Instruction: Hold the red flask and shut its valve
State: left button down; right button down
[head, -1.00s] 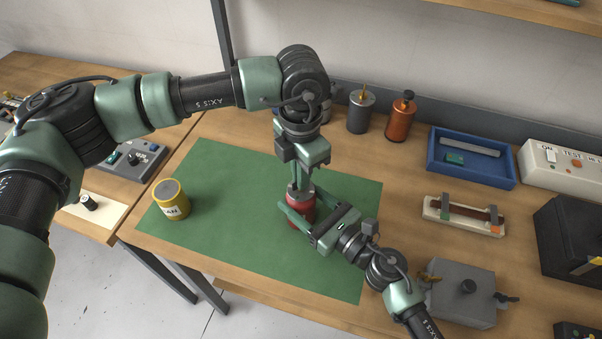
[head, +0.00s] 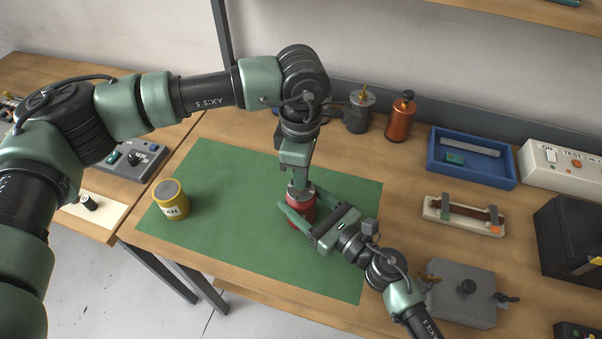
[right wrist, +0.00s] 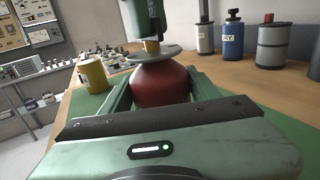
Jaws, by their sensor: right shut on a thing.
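The red flask (head: 299,211) stands on the green mat (head: 235,225). My right gripper (head: 304,207) is shut around its body from the lower right. In the right wrist view the flask (right wrist: 160,84) sits between the two green fingers, with a grey collar (right wrist: 172,53) and a brass valve piece (right wrist: 152,46) on top. My left gripper (head: 297,180) points down from above onto the flask's top. Its fingertips are at the valve and cover much of it. I cannot tell whether its jaws are closed on the valve.
A yellow canister (head: 171,202) stands on the mat's left. Behind are a grey flask (head: 357,115) and an orange flask (head: 400,120). A blue tray (head: 470,175), a white strip holder (head: 463,224) and a grey box (head: 463,300) lie right. The mat's left middle is clear.

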pick_arm(q)
jog(key=shift+w+a+m, duration=0.1)
jog(key=shift+m, duration=0.5)
jog(key=c, duration=1.6)
grip_release()
notch_tip(320, 180, up, 12)
pick_arm(e)
jog(key=shift+c, duration=1.5)
grip_release()
